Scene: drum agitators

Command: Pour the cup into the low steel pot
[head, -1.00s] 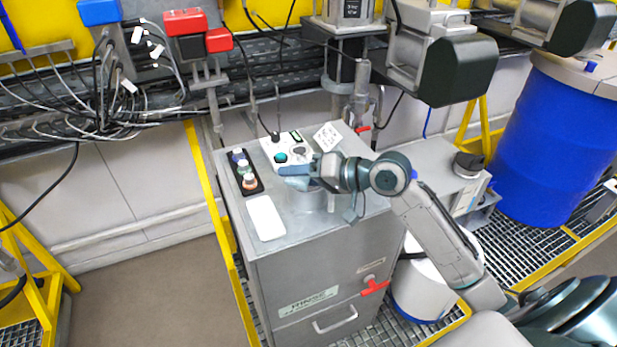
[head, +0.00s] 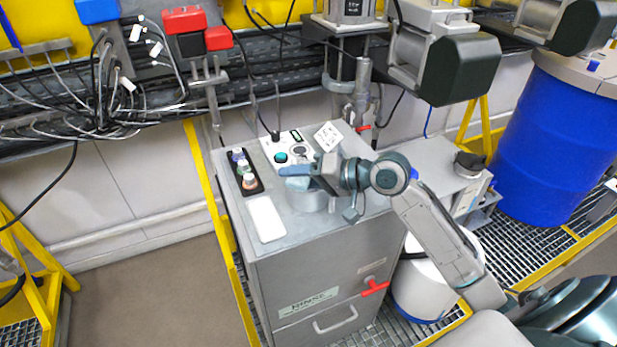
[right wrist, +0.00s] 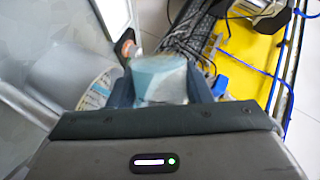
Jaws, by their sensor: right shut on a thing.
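The low steel pot (head: 309,202) stands on top of the grey steel cabinet, partly hidden under my right gripper. My right gripper (head: 299,178) is shut on a pale blue cup (head: 297,184) just above the pot's rim. In the right wrist view the cup (right wrist: 160,80) sits between the two dark fingers (right wrist: 167,88), with its far end blurred. The wrist view is strongly rolled, and the cup looks tilted. I cannot tell whether anything is flowing out. My left gripper is not in view.
On the cabinet top (head: 335,222) are a black tray (head: 256,188) with small bottles, a white pad (head: 266,219) and a control panel (head: 288,149) with a green button. A steel post (head: 362,90) rises close behind. A blue drum (head: 555,140) stands at right.

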